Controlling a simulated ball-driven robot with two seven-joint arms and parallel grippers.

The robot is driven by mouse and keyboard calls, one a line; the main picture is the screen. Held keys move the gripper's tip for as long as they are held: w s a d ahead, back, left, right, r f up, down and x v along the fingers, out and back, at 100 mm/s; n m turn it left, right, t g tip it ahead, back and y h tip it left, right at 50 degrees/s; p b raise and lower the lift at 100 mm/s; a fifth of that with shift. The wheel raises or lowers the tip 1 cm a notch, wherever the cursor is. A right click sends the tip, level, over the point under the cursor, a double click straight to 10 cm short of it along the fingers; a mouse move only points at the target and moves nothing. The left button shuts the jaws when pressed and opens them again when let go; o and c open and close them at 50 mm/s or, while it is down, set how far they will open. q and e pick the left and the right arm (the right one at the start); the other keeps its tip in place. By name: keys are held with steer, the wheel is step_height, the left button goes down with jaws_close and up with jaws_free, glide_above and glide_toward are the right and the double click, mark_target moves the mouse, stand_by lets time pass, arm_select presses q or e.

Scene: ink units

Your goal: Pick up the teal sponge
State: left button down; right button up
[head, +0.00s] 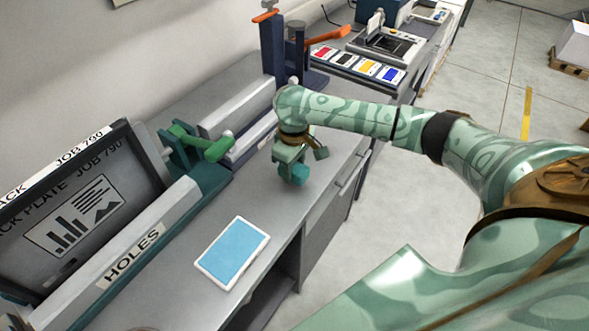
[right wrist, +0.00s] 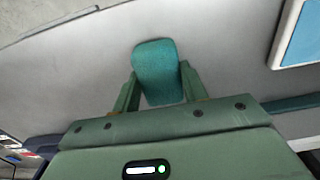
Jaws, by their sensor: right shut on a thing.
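The teal sponge (right wrist: 157,72) is a rounded block between the two fingers of my right gripper (right wrist: 156,88) in the right wrist view. The gripper is shut on it. In the head view my right gripper (head: 291,160) is over the grey counter, with the teal sponge (head: 299,174) at its lower end. I cannot tell for sure whether the sponge touches the counter. My left gripper is not in view.
A white-framed blue panel (head: 232,252) lies on the grey counter (head: 200,292) nearer me. A green clamp (head: 203,146) and a rail marked HOLES (head: 135,252) stand left. Coloured ink pads (head: 357,65) and an orange-handled device (head: 327,38) are behind. Open floor lies right.

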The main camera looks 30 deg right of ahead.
steer(key=s+a+r+p, duration=0.6)
steer(key=s+a+r, duration=0.4)
steer(key=shift+p, duration=0.4)
steer(key=shift+o, duration=0.6)
